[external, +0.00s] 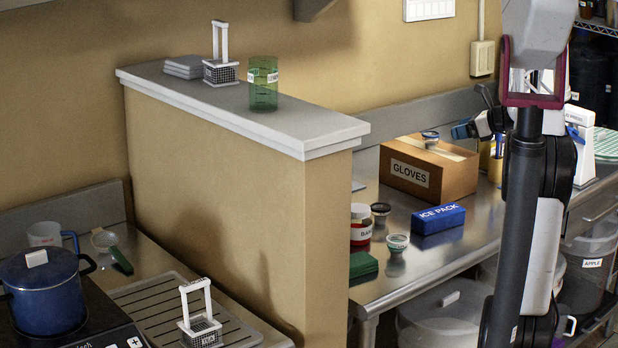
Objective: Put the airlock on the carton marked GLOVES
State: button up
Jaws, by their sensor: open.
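The brown carton marked GLOVES (407,173) stands on the steel counter, against the wall side. A small cup-like piece with a blue band (430,139), which looks like the airlock, sits upright on top of the carton. My gripper (470,114) is open just right of and above the carton's top, with its blue fingertips apart from the small piece and nothing seen between them. Two similar small cups stand on the counter: one with a dark lid (380,211) and one with a pale label (397,243).
A blue ICE PACK box (438,218), a red-and-white jar (361,224) and a green block (363,264) are on the counter in front of the carton. A raised ledge (300,132) with a green cup (263,85) stands left. A white device (582,145) is right of my gripper.

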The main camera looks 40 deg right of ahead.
jog(key=shift+s+r, duration=0.1)
jog(key=shift+s, duration=0.05)
dwell(0.7)
jog(key=s+a+r+n+g, duration=0.25)
jog(key=a+n, duration=0.25)
jog(key=a, duration=0.7)
jog(key=s+a+r+n+g+y, duration=0.1)
jog(key=s+a+r+n+g, duration=0.3)
jog(key=a, duration=0.8)
jog(key=s+a+r+n+g, duration=0.15)
jog(key=a+n, duration=0.45)
jog(key=a, duration=0.7)
jog(key=s+a+f+n+g+h, duration=0.1)
jog(key=s+a+n+h, duration=0.2)
jog(key=s+a+n, duration=0.5)
jog(key=s+a+f+n+g+h, duration=0.1)
jog(key=s+a+n+h, duration=0.2)
jog(key=s+a+n, duration=0.5)
jog(key=s+a, duration=0.1)
jog(key=s, duration=0.6)
jog(key=shift+s, duration=0.4)
